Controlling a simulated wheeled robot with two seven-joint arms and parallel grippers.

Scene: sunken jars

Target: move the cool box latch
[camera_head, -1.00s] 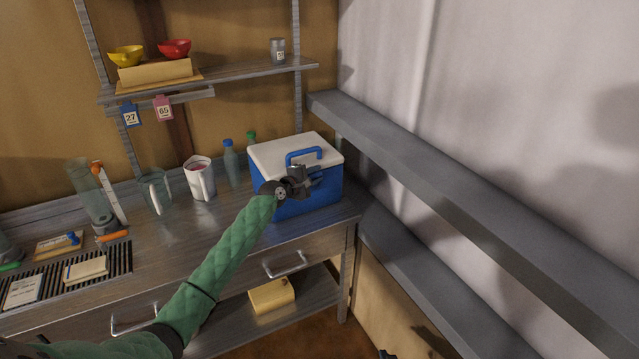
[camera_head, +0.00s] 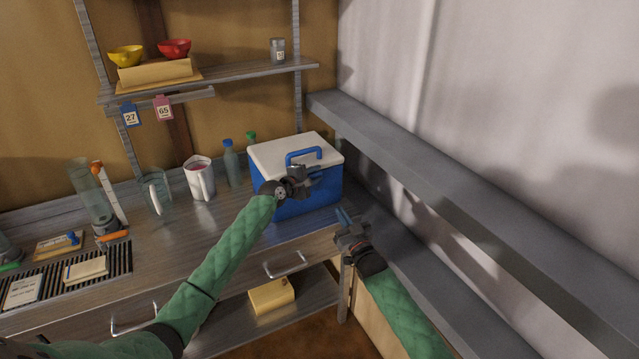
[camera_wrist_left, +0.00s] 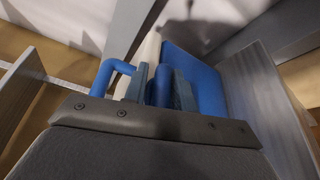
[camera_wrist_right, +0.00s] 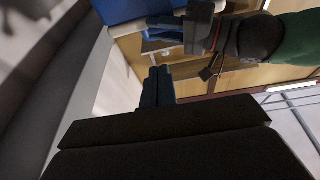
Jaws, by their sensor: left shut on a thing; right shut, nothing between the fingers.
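The cool box (camera_head: 318,195) is blue with a white lid (camera_head: 275,152) and a raised blue handle (camera_head: 303,153). It stands on the bench at the right end. My left gripper (camera_head: 318,172) is at its front, just below the lid edge. In the left wrist view my left gripper (camera_wrist_left: 161,88) is shut on a blue part (camera_wrist_left: 163,84), which looks like the latch; the fingers hide most of it. The handle (camera_wrist_left: 108,72) shows beside them. My right gripper (camera_head: 342,213) is shut and empty, right of and lower than the box; its fingers (camera_wrist_right: 158,86) are together in the right wrist view.
A grey rail (camera_head: 440,170) runs along the wall right of the box. Two bottles (camera_head: 231,163), a white mug (camera_head: 200,180) and a glass jug (camera_head: 156,190) stand to its left. The bench top (camera_head: 235,215) in front of these is mostly clear. A drawer handle (camera_head: 286,264) sticks out below.

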